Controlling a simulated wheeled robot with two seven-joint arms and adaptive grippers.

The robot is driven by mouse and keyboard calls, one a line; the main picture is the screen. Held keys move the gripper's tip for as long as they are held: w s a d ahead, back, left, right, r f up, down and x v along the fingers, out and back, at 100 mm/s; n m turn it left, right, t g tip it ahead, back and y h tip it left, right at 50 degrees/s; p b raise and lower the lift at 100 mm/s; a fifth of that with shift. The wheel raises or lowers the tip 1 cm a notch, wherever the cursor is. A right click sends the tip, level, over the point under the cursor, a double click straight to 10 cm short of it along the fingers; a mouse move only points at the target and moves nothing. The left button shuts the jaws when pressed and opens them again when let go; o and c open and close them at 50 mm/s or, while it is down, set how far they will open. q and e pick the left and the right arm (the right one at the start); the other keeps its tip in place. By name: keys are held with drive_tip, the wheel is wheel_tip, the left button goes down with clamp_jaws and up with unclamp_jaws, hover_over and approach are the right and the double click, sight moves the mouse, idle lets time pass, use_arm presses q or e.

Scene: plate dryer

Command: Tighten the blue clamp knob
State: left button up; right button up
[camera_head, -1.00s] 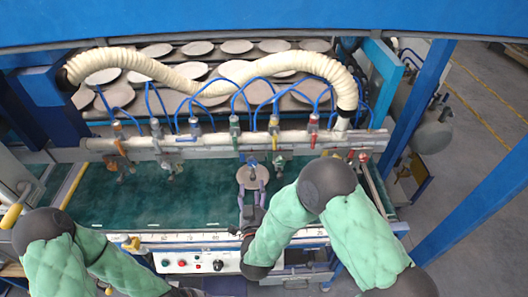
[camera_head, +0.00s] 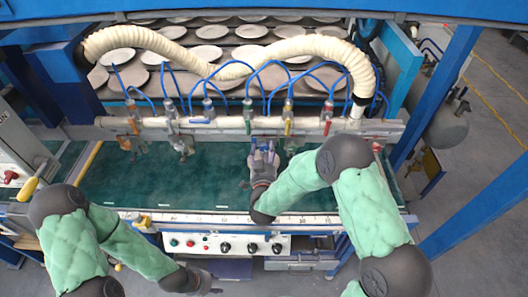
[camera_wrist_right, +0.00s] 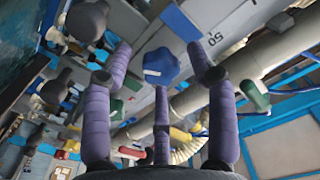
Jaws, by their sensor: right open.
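The blue clamp knob (camera_wrist_right: 160,65) is a faceted knob in the right wrist view, between and beyond my purple fingers. My right gripper (camera_wrist_right: 161,75) is open, with fingers on either side of the knob and one below it. I see no clear contact. In the head view, my right gripper (camera_head: 264,160) is at the pipe's lower side, over the back of the green bed, and largely covers the knob. My left gripper (camera_head: 208,284) is low at the front, below the control panel; its finger opening is unclear.
A white pipe (camera_head: 215,122) with several hanging fittings and blue hoses runs across the machine. A control panel (camera_head: 226,244) with knobs faces front. A blue post (camera_head: 480,205) stands at right.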

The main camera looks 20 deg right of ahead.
drive_tip(key=c, duration=1.2)
drive_tip(key=shift+o, duration=0.2)
drive_tip(key=shift+f, duration=0.1)
drive_tip(key=shift+f+m+b, duration=0.1)
drive_tip(key=shift+m+b, duration=0.7)
drive_tip(key=shift+b, duration=0.2)
drive_tip(key=m+b, duration=1.5)
drive_tip(key=b, duration=0.4)
drive_tip(key=shift+f, duration=0.15)
drive_tip(key=m+b, duration=0.2)
drive_tip(key=shift+a+m, duration=0.1)
drive_tip(key=shift+m, duration=0.3)
drive_tip(key=shift+r+m, duration=0.15)
drive_tip(key=shift+m, duration=0.95)
drive_tip(key=shift+r+m, duration=0.15)
drive_tip(key=shift+m, duration=0.95)
drive_tip(key=o, duration=1.2)
drive_tip(key=shift+r, duration=0.1)
drive_tip(key=shift+c, duration=0.2)
